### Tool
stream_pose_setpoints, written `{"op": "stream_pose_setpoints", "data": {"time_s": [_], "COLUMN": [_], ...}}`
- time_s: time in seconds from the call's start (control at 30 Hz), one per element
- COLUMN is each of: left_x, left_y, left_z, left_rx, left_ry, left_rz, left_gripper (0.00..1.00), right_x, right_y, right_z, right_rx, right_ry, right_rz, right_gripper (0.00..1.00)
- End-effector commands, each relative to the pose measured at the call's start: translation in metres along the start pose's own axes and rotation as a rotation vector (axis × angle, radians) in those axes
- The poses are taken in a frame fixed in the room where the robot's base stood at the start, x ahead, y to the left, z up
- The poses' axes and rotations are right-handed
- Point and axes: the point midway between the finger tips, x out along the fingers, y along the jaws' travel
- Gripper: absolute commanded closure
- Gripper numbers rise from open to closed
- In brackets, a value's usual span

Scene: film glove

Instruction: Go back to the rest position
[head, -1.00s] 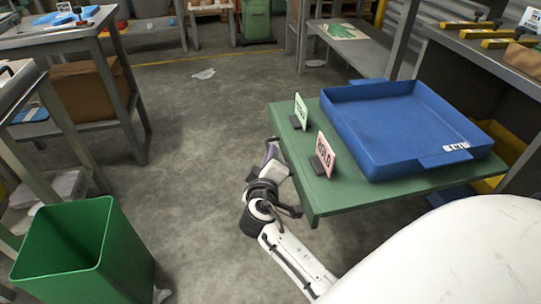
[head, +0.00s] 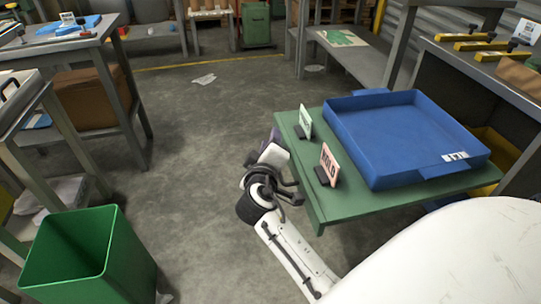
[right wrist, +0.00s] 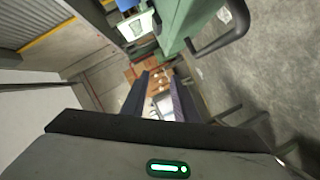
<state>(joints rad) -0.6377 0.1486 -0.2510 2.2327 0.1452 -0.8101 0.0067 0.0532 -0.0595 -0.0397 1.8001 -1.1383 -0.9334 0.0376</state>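My right arm comes up from the bottom of the head view. Its gripper (head: 272,142) is beside the left edge of the green table (head: 425,191), and its fingertips are partly hidden behind the wrist. In the right wrist view, the two dark fingers (right wrist: 160,98) stand apart with only background between them, so it is open and empty. My left gripper is not in view.
On the green table are a blue tray (head: 405,128), a pink HOLD sign (head: 329,163) and a green sign (head: 305,121). A green bin (head: 70,262) stands at lower left. Open concrete floor (head: 195,130) lies between, with benches around.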

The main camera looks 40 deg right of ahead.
Motion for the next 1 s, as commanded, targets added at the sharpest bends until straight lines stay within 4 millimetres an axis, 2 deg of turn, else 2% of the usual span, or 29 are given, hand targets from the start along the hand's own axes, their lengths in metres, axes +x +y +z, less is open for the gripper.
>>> {"op": "stream_pose_setpoints", "data": {"time_s": [0.2, 0.8, 0.9, 0.97, 1.0], "left_x": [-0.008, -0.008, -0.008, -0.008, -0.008], "left_y": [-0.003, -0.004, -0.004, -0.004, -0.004], "left_z": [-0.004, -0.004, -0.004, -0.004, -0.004], "left_rx": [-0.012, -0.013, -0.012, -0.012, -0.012], "left_ry": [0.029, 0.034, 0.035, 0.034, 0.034], "left_rz": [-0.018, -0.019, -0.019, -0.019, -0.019], "left_gripper": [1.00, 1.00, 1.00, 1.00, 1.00], "right_x": [-0.005, -0.006, -0.012, -0.021, -0.032], "right_y": [0.014, 0.011, -0.002, -0.022, -0.039], "right_z": [-0.008, -0.006, 0.001, 0.010, 0.019], "right_rx": [-0.004, -0.004, 0.008, 0.027, 0.048], "right_ry": [-0.010, -0.011, -0.001, 0.012, 0.022], "right_rz": [-0.011, -0.019, -0.065, -0.135, -0.199], "right_gripper": [0.72, 0.72, 0.72, 0.72, 0.72]}}
